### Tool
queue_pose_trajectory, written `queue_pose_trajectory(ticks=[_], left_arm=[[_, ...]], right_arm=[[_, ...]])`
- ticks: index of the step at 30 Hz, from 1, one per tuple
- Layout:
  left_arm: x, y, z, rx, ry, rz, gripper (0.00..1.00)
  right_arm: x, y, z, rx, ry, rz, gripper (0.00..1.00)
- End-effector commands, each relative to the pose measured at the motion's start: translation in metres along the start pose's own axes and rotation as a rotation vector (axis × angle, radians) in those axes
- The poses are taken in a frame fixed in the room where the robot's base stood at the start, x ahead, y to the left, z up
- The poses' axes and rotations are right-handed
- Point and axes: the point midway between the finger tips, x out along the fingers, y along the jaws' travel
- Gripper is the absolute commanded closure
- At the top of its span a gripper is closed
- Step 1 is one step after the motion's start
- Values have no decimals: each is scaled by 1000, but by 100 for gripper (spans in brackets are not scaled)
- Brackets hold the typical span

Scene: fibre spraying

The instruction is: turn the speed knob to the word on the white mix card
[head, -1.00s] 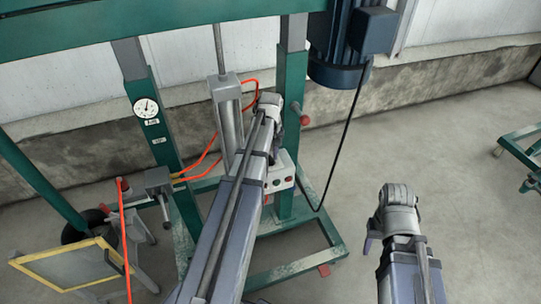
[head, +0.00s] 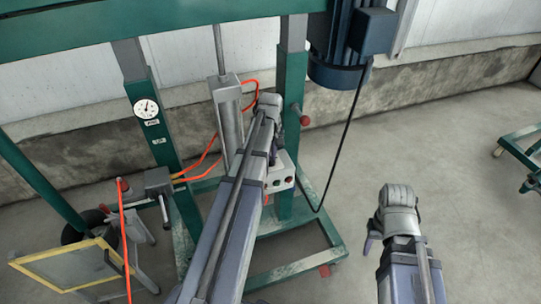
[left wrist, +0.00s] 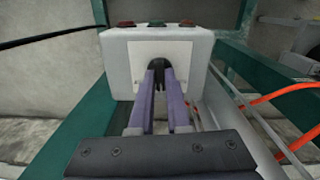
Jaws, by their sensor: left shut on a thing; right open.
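The speed knob (left wrist: 160,66) is black and sits on a pale plate on the front of the white control box (left wrist: 198,50), which also shows in the head view (head: 286,166). My left gripper (left wrist: 161,84) is shut on the knob, with one purple finger on each side. The fingers hide most of the knob, and no speed words are readable around it. In the head view my left arm hides the left gripper's fingertips. My right gripper (head: 372,243) is open and away from the box, mostly hidden by its own wrist. I cannot make out a white mix card.
Red and green buttons (left wrist: 157,24) line the box top. A green post with a dial gauge (head: 146,109) and small unreadable labels stands left. Orange hoses (head: 203,160) and a black cable (head: 346,140) hang near the box. A yellow-framed panel (head: 66,263) leans lower left.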

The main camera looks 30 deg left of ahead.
Motion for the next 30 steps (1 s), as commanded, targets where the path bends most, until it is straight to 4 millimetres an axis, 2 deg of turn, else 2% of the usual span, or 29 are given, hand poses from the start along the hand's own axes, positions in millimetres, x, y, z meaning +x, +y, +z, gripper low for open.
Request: queue_pose_trajectory(ticks=[18, 30], left_arm=[[0, 0, 0, -520, 0, 0, 100], [0, 0, 0, -741, 0, 0, 100]], right_arm=[[0, 0, 0, 0, 0, 0, 50], [0, 0, 0, 0, 0, 0, 50]])
